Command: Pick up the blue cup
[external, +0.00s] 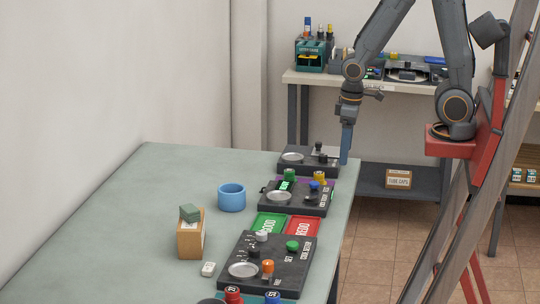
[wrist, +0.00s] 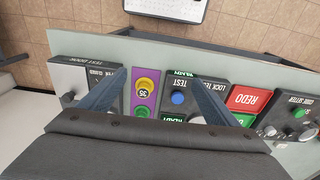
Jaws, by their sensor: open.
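The blue cup (external: 231,198) stands upright on the grey-green table (external: 150,210) in the external view, left of the black control panels. It does not show in the wrist view. My gripper (external: 345,160) hangs pointing down at the table's right edge, beside the far panel, well to the right of the cup and apart from it. In the wrist view the two fingers of my gripper (wrist: 150,88) are spread apart with nothing between them; a purple strip and a panel with a blue knob show beyond them.
Black panels (external: 268,262) with knobs line the table's right side, with a green tray (external: 270,223) and a red tray (external: 303,227) between them. The table's left part is clear.

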